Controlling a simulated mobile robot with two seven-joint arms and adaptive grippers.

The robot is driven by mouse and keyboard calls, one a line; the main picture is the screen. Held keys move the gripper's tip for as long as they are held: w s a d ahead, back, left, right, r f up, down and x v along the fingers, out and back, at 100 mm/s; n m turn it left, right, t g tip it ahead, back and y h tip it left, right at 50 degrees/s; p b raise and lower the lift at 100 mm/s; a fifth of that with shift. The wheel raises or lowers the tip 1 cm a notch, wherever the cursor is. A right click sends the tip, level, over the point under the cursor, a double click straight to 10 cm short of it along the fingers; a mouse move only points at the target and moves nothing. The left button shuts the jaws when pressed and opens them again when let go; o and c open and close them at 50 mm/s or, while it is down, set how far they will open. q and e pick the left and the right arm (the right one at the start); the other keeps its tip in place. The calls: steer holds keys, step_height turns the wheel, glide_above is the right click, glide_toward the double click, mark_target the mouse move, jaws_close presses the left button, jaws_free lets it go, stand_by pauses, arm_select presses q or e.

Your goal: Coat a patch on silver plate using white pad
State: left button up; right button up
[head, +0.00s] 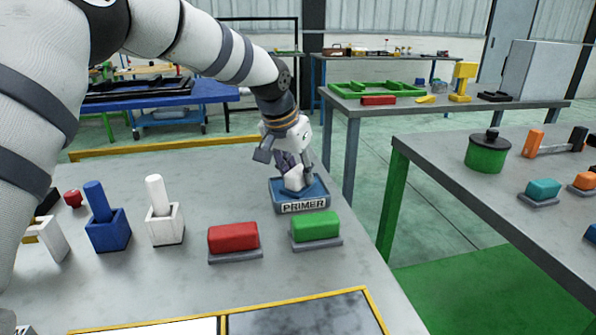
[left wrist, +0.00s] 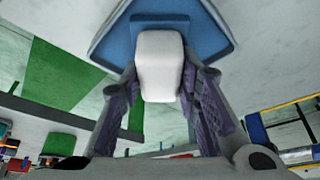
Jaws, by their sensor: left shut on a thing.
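My left gripper (head: 293,176) is shut on the white pad (head: 295,183), over the blue tray labelled PRIMER (head: 303,207). In the left wrist view, the white pad (left wrist: 160,62) sits between the two fingers of the gripper (left wrist: 160,88), with the blue tray (left wrist: 112,42) beyond it. Whether the pad touches the tray's inside is hidden. A grey silver plate (head: 305,318) lies in a yellow frame at the table's front edge, partly cut off by the picture. A white panel (head: 150,329) lies beside it. My right gripper is not in view.
Red (head: 233,237) and green (head: 316,226) blocks on grey bases stand between tray and plate. A white holder (head: 165,226) and a blue holder (head: 108,232) stand to the left. A green-legged table (head: 470,195) stands at the right.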

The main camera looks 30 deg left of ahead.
mark_target(298, 170)
arm_select(q)
steer(key=shift+r+p, duration=0.35)
steer(key=shift+r, duration=3.15)
